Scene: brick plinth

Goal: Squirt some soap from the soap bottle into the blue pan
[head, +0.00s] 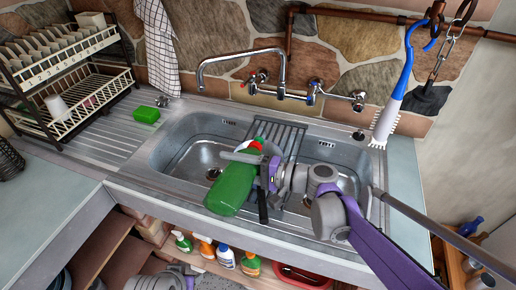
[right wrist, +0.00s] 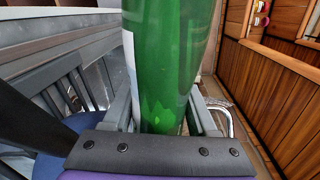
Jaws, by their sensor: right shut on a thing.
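The green soap bottle (head: 232,186) is in my right gripper (head: 266,172), which is shut around it. The bottle is tilted above the front edge of the sink's left basin, its red and white top toward the upper right. In the right wrist view the bottle (right wrist: 168,60) stands between the two fingers (right wrist: 163,115), with a white label edge on its left. I cannot make out a blue pan in either view. A grey and purple part of mine, seemingly the left arm, shows at the bottom edge of the head view; its fingers are not clear.
The steel double sink (head: 185,150) has a tap (head: 240,55) behind it and a dark rack (head: 285,140) across its middle. A green sponge (head: 146,114) lies on the drainboard near a dish rack (head: 70,75). A brush (head: 392,105) hangs at right. Several bottles stand below.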

